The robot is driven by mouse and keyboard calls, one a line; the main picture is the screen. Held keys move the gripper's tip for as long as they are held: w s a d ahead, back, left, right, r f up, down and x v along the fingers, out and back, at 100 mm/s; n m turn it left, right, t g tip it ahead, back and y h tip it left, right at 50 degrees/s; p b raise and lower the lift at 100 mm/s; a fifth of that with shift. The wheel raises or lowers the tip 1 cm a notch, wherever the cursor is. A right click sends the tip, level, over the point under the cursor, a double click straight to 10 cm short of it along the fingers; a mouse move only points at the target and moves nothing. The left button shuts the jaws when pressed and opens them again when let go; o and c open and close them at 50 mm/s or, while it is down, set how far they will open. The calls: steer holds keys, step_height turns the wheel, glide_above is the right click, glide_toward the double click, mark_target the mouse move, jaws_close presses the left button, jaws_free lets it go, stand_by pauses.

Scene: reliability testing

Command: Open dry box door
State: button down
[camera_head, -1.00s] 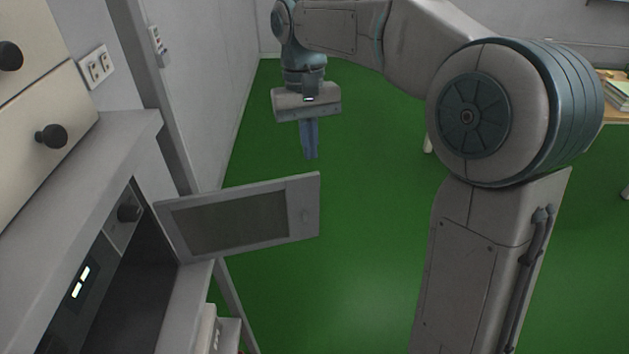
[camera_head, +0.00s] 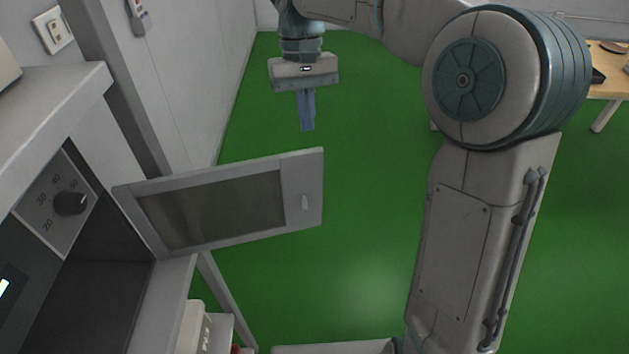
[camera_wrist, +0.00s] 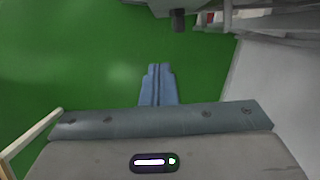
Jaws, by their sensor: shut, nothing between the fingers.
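The dry box door (camera_head: 225,203) stands swung well out from the box at the left of the head view.
A dial panel (camera_head: 58,203) sits on the box front. A shelf with white items (camera_head: 200,330) is below the box. A wall with a socket (camera_head: 54,32) runs along the left. A wooden table (camera_head: 608,75) stands far right. Green floor (camera_head: 370,220) lies open in the middle.

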mark_target(315, 178)
steer(key=s+f, duration=0.1)
steer(key=f, duration=0.2)
steer(key=s+f, duration=0.2)
steer(key=f, duration=0.1)
steer(key=s+d+f, duration=0.1)
steer(key=s+f, duration=0.1)
steer(key=f, duration=0.1)
steer(key=shift+s+f, duration=0.1)
steer(key=shift+f, duration=0.2)
steer(key=shift+s+d+f+p, duration=0.1)
steer(key=shift+s+p, duration=0.2)
steer(key=shift+s, duration=0.25)
